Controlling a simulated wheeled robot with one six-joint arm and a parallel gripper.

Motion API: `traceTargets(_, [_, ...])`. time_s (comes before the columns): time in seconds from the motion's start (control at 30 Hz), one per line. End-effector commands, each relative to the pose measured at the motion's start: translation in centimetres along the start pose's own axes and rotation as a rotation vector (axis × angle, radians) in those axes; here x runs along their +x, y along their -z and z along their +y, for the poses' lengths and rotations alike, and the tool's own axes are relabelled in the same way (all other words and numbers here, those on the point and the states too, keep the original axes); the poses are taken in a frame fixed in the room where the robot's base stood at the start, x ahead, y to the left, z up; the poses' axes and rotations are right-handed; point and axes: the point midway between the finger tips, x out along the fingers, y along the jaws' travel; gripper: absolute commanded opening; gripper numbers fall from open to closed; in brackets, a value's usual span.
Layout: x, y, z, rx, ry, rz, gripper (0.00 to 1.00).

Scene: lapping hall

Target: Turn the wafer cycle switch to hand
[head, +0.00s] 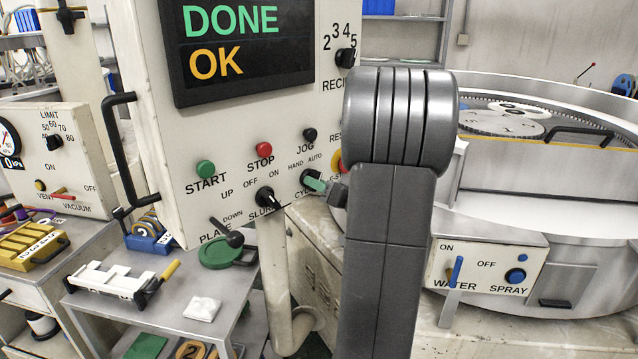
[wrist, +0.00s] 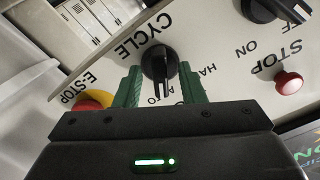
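The cycle switch (head: 305,175) is a black knob on the cream control panel, labelled HAND and AUTO, under the JOG button. In the wrist view the same cycle switch (wrist: 158,60) sits just ahead of my gripper (wrist: 161,82), its pointer towards AUTO. The green fingers stand apart, one on each side of the knob, with gaps visible between fingers and knob. The HAND label is partly hidden by one finger. In the head view my gripper (head: 316,184) is at the knob, and my arm covers the panel's right edge.
The red and yellow E-stop (wrist: 93,100) is close beside one finger. The STOP button (head: 264,149), JOG button (head: 310,135) and slurry switch (head: 266,197) are nearby. The display (head: 240,45) reads DONE OK. A lapping machine (head: 550,210) stands at right.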

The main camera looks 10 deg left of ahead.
Motion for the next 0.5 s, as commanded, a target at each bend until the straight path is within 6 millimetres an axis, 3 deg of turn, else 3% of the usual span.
traceTargets(0.37, [0.6,-0.04,0.02,0.0,-0.001,0.0,0.36])
traceTargets(0.5, [0.59,-0.04,0.02,0.0,-0.001,0.0,0.13])
